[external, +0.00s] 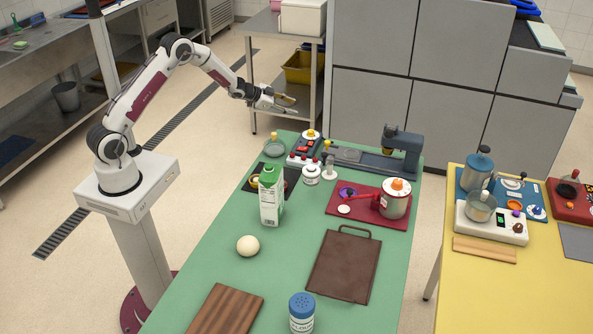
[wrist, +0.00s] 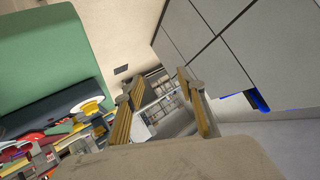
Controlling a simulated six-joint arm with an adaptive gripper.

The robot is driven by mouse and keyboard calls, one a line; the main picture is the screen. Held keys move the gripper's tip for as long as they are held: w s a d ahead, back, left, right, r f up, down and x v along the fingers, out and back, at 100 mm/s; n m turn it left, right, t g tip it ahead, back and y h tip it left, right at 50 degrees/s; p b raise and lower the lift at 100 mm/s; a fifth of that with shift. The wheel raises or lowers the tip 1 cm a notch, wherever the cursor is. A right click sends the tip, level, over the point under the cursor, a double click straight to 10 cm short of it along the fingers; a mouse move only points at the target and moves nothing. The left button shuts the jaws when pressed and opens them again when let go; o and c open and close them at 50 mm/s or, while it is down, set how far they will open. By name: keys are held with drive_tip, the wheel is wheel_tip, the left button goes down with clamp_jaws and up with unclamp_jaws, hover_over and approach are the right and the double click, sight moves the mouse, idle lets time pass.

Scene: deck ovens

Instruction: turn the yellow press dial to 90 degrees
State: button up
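My gripper (external: 285,105) is at the far end of the green table, raised above the floor beyond its edge. In the wrist view my gripper (wrist: 165,108) has its two fingers apart with nothing between them. A dark blue-grey press-like machine (external: 402,150) stands at the far right of the green table. A small yellow-topped knob (external: 327,146) shows at its left end; I cannot tell if it is the press dial. A round yellow-and-white part (wrist: 88,107) shows left of the fingers in the wrist view. No dial angle can be read.
The green table (external: 215,285) also holds a control box with red buttons (external: 304,148), a carton (external: 271,200), a red tray with a pot (external: 396,199), a pale ball (external: 248,246) and boards. Grey cabinets (external: 440,85) stand behind. A yellow table (external: 490,300) stands at right.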

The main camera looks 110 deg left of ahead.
sight(310, 130)
drive_tip(key=w+d+t+h, duration=0.1)
drive_tip(key=d, duration=0.2)
drive_tip(key=w+d+t+h, duration=0.1)
drive_tip(key=w+d+h, duration=0.1)
drive_tip(key=d, duration=0.2)
drive_tip(key=w+d+m+t+h, duration=0.1)
drive_tip(key=d+t+h, duration=0.1)
drive_tip(key=d, duration=0.2)
drive_tip(key=shift+w+d+f, duration=0.1)
drive_tip(key=shift+w+f, duration=0.1)
drive_tip(key=shift+d, duration=0.6)
drive_tip(key=shift+w, duration=0.15)
drive_tip(key=shift+x, duration=3.85)
drive_tip(key=shift+d+r, duration=0.1)
drive_tip(key=c, duration=1.1)
